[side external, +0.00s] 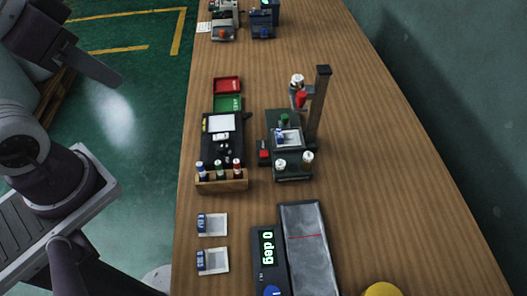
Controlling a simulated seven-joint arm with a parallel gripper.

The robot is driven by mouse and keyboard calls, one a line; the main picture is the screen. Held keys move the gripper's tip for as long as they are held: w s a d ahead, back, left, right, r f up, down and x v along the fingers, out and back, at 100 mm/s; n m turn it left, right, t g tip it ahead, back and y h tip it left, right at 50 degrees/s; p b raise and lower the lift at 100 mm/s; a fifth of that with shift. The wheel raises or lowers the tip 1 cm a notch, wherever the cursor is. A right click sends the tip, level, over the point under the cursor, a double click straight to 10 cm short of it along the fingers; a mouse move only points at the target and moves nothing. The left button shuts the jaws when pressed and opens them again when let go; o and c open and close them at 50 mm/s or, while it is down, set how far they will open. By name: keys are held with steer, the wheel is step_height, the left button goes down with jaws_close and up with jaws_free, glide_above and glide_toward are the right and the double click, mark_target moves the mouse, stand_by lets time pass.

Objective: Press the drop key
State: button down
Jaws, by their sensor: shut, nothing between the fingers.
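The film tower is a dark post (319,105) on a dark base (292,172), right of the table's middle. A red part (301,99) with a white-capped piece above it sits beside the post. A small black block with a red key (264,154) is at the base's left side; this looks like the drop key, but its label cannot be read. My gripper (116,82) appears at the upper left, over the green floor and off the table. It looks shut and empty, well apart from the red key.
A wooden rack with several small bottles (221,182) and a dark device (222,133) stand left of the tower. Red (227,85) and green (228,103) trays lie behind.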

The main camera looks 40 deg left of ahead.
stand_by(0.9)
steer(key=w+a+f+m+y, duration=0.1)
steer(key=w+f+m, duration=0.1)
steer(key=w, duration=0.4)
steer(key=w+a+f+m, duration=0.1)
steer(key=w+m, duration=0.1)
steer(key=w, duration=0.4)
steer(key=m+t+h, duration=0.1)
steer(key=m+h, duration=0.6)
steer(key=m, duration=0.6)
glide_above(264, 155)
step_height(264, 155, down, 20)
steer(key=f, duration=0.1)
steer(key=shift+s+a+r+t, duration=0.15)
steer(key=shift+a+r+t, duration=0.15)
steer(key=shift+a, duration=0.15)
steer(key=shift+f, duration=4.45)
